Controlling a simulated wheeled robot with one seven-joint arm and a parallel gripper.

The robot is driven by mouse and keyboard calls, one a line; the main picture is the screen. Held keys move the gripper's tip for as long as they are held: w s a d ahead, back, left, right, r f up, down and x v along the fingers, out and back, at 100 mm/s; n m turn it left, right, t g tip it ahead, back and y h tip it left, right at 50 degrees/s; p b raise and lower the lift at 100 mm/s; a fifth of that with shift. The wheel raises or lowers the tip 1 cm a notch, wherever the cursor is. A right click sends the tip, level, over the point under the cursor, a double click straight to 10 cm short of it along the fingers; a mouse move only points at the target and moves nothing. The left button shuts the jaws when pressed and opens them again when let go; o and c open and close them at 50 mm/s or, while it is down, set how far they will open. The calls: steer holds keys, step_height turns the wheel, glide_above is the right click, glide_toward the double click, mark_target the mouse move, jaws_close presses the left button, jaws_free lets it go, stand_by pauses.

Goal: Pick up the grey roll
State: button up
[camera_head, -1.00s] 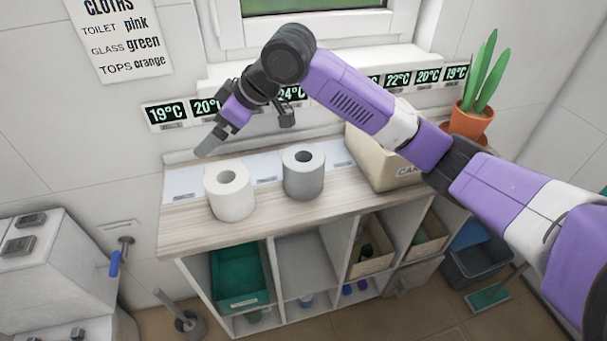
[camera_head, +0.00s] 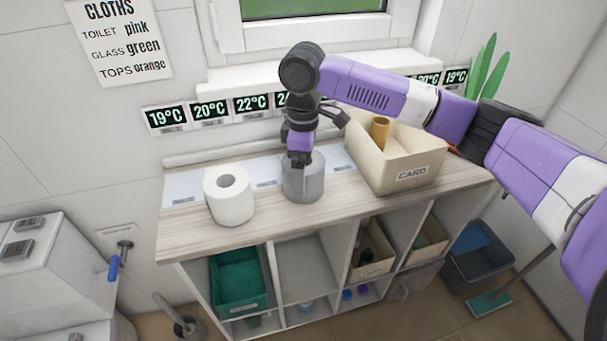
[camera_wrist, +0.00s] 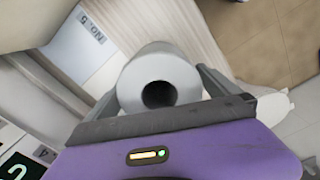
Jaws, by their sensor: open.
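The grey roll (camera_head: 303,184) stands upright on the wooden top of the shelf unit. My gripper (camera_head: 301,160) is above it, pointing down, and hides the top of the roll in the head view. In the wrist view the grey roll (camera_wrist: 160,82) is seen from above with its dark core hole, between the fingers of my gripper (camera_wrist: 158,92). The gripper is open. One finger is on each side of the roll; I cannot tell whether either touches it.
A white roll (camera_head: 229,194) stands upright just left of the grey roll. A beige box marked CARD (camera_head: 412,176) with a brown tube (camera_head: 380,133) in it stands to the right. The wall with temperature displays (camera_head: 209,110) is behind.

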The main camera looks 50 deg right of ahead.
steer(key=shift+f, duration=1.4)
steer(key=c, duration=1.3)
steer(key=shift+r, duration=0.15)
